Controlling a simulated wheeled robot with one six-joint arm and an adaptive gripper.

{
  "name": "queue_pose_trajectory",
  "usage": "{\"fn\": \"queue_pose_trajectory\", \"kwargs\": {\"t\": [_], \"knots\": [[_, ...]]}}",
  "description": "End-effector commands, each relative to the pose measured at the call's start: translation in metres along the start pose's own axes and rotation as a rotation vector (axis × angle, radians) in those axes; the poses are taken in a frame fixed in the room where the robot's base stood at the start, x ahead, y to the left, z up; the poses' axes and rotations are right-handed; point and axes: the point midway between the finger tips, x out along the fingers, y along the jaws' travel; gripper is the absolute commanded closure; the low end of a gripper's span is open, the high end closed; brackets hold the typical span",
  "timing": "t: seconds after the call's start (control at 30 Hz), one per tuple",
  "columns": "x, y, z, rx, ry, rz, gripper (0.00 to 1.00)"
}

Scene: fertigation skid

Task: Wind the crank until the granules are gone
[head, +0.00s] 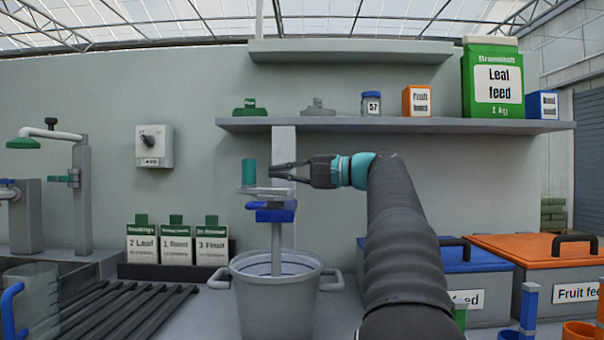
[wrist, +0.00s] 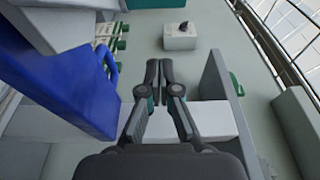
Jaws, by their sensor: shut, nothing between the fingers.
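The crank has an upright green grip (head: 249,172) on a pale flat arm (head: 266,192). It sits atop a blue block (head: 272,212) and a grey shaft that goes down into a grey two-handled pot (head: 275,305). The pot's inside shows only as a thin strip at the rim, so no granules are visible. My gripper (head: 274,171) is shut and empty, its fingertips pointing left just right of the green grip, apart from it in the picture; depth is unclear. The wrist view also shows the shut gripper (wrist: 159,72) with the fingers together.
Labelled bottles (head: 176,242) stand behind the pot, left of it. A black slatted rack (head: 120,308) lies at front left. Blue (head: 440,262) and orange (head: 540,250) lidded bins stand right. A shelf (head: 395,125) holds boxes above my gripper. A large blue body (wrist: 65,80) fills the wrist view's left.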

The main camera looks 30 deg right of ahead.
Motion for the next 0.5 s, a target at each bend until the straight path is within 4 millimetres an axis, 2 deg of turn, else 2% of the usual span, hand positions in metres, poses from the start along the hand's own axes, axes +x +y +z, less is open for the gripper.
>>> {"fn": "queue_pose_trajectory", "kwargs": {"t": [0.07,0.23,0.5], "knots": [[0.014,0.0,0.003,-0.001,-0.003,0.0,1.0],[0.016,0.001,0.025,-0.001,0.0,0.001,1.0],[0.02,0.001,0.039,0.0,0.001,0.001,1.0]]}}
